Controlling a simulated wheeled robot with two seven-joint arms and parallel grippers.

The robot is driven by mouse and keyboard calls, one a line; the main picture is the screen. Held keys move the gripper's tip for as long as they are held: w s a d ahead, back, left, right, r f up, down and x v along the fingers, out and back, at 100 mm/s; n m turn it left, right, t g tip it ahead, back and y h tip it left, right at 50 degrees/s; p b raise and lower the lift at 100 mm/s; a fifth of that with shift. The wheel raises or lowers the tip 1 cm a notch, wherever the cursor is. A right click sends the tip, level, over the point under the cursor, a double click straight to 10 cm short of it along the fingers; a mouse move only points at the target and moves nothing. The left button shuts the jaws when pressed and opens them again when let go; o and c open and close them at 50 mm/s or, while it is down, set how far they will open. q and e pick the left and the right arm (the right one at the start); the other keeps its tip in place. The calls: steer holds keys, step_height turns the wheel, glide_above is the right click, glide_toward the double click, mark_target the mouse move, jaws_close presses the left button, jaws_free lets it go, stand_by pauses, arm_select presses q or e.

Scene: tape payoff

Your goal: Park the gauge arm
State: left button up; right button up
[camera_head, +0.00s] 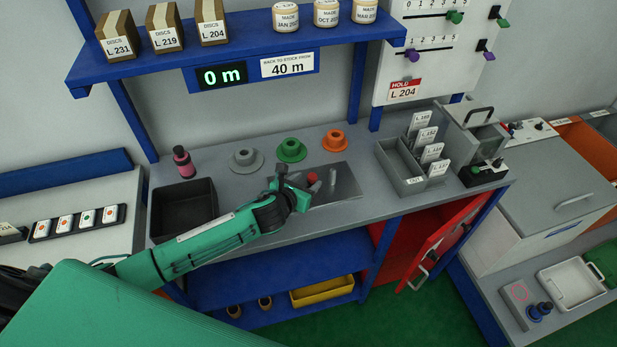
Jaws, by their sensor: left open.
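My left gripper (300,182) is open above the worktop, its arm coming in from the lower left. Its fingers are close to a red knob (313,179), which may belong to the gauge arm; I cannot tell whether they touch it. The knob is over a shiny metal plate (345,189), with a small pale post (333,177) just to its right. The rest of the gauge arm is too small or is hidden by my gripper. My right gripper is not in view.
Grey, green and orange flanged spools (336,140) stand behind the plate. A black tray (165,216) and pink bottle (183,162) are at left, a grey card rack (386,158) at right. A blue shelf (160,60) overhangs the back. A red cabinet door (440,242) hangs open below.

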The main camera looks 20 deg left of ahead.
arm_select(q)
steer(key=shift+x, duration=1.05)
steer(key=shift+c, duration=0.4)
jaws_close()
steer(key=s+a, duration=0.1)
steer(key=a, duration=0.1)
steer(key=s+a+p, duration=0.1)
steer(key=a, duration=0.1)
steer(key=s+a+p, duration=0.1)
steer(key=s+a, duration=0.1)
steer(key=shift+s+a, duration=0.15)
steer(key=shift+a, duration=0.05)
